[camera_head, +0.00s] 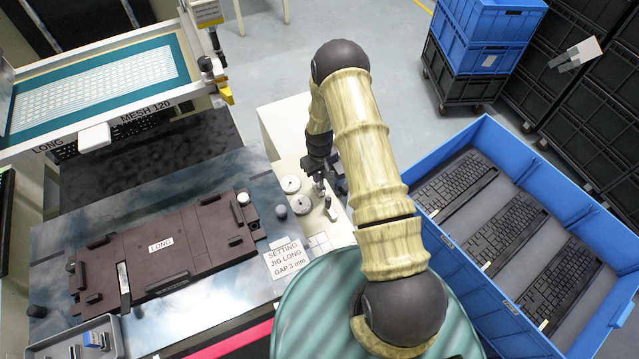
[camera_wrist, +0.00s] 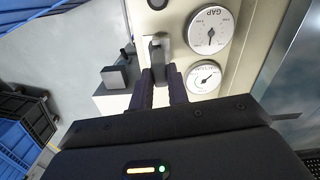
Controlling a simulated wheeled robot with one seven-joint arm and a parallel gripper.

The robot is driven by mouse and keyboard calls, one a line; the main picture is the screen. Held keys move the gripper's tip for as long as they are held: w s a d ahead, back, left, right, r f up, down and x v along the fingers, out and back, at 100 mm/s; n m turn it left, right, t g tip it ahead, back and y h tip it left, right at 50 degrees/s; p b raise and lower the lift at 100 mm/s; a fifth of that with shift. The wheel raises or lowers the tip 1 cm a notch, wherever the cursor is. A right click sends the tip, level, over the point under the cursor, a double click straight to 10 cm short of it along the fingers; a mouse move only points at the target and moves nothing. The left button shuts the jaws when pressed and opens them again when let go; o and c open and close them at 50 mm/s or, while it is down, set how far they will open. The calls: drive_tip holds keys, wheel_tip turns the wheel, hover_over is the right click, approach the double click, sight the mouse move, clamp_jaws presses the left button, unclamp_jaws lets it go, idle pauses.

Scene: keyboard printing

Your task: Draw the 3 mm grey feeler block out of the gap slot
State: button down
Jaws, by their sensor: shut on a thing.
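My gripper (camera_head: 322,182) is over the cream panel (camera_head: 274,118), beside two round dials. In the wrist view its two dark fingers (camera_wrist: 160,78) are closed on a small grey piece, which I take as the grey feeler block (camera_wrist: 157,48). The block stands up between the fingertips, close to a pale metal part on the panel. The gap slot is not clear in either view, so I cannot tell how deep the block sits in it. The dial marked GAP (camera_wrist: 211,31) and a second dial (camera_wrist: 204,77) are just right of the fingers in the wrist view.
A blue crate (camera_head: 470,262) with several keyboards stands right. A screen frame (camera_head: 100,85) is at upper left. A dark block (camera_wrist: 115,76) is left of the fingers.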

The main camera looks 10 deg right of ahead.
drive_tip(key=shift+r+p, duration=0.9)
drive_tip(key=shift+r, duration=1.05)
drive_tip(key=shift+r, duration=0.1)
drive_tip(key=shift+r+p, duration=1.05)
drive_tip(key=shift+r, duration=0.9)
drive_tip(key=shift+d+f, duration=0.1)
